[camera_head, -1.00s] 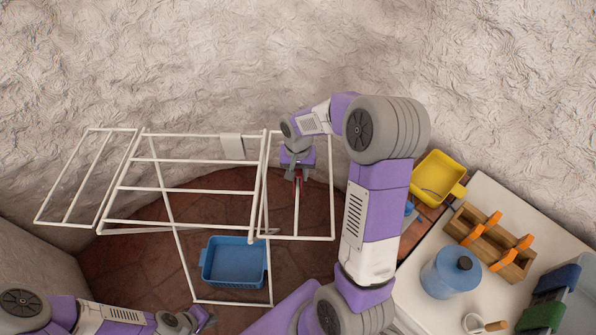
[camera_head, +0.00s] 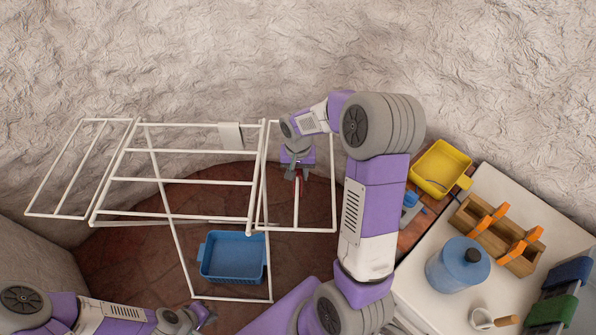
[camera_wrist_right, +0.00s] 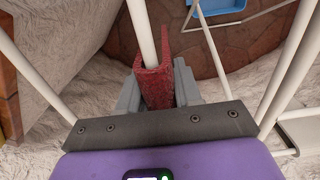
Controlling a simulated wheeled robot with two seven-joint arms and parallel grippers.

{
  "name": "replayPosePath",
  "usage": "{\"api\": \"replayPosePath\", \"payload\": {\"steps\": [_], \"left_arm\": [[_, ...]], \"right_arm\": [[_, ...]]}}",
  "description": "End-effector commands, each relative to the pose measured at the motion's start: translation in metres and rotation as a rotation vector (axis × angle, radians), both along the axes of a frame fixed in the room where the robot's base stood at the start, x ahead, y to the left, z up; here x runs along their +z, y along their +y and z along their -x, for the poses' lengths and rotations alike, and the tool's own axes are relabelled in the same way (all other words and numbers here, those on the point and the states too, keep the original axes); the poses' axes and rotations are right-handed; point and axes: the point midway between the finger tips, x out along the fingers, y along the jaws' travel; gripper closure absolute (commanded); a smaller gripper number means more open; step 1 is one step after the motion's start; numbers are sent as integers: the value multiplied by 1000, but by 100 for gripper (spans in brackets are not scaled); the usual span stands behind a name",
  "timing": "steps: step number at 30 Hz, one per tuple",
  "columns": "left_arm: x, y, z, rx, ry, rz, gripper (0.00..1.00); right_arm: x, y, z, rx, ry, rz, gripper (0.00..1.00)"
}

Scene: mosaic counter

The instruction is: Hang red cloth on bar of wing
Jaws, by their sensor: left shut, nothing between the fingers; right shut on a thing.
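The red cloth (camera_wrist_right: 153,88) is folded over a white bar (camera_wrist_right: 140,25) in the right wrist view, with its sides hanging down around it. In the head view only a small piece of the red cloth (camera_head: 299,184) shows, on the middle bar of the right wing (camera_head: 315,230) of the white drying rack. My right gripper (camera_head: 298,174) is shut on the cloth at the bar; in its wrist view the fingers (camera_wrist_right: 156,90) sit on both sides of the cloth. My left gripper (camera_head: 207,316) is shut and empty at the bottom left, apart from the rack.
A white cloth (camera_head: 231,135) hangs on the rack's back bar. A blue basket (camera_head: 234,257) stands on the floor beneath.

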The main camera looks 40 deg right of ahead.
Motion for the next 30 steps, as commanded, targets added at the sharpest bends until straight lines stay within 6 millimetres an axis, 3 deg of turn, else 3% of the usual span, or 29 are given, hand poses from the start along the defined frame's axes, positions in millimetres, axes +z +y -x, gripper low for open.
{"api": "replayPosePath", "payload": {"steps": [4,5,11,20,30], "left_arm": [[0,0,0,0,0,0,100],[0,0,0,0,0,0,100],[0,0,0,0,0,0,100],[1,0,0,0,0,0,100],[13,0,0,0,0,0,100]], "right_arm": [[0,0,0,0,0,0,97],[0,0,0,0,0,0,65],[0,0,0,0,0,0,36],[3,0,0,0,-1,1,36],[55,0,-1,-1,-4,1,36]]}}
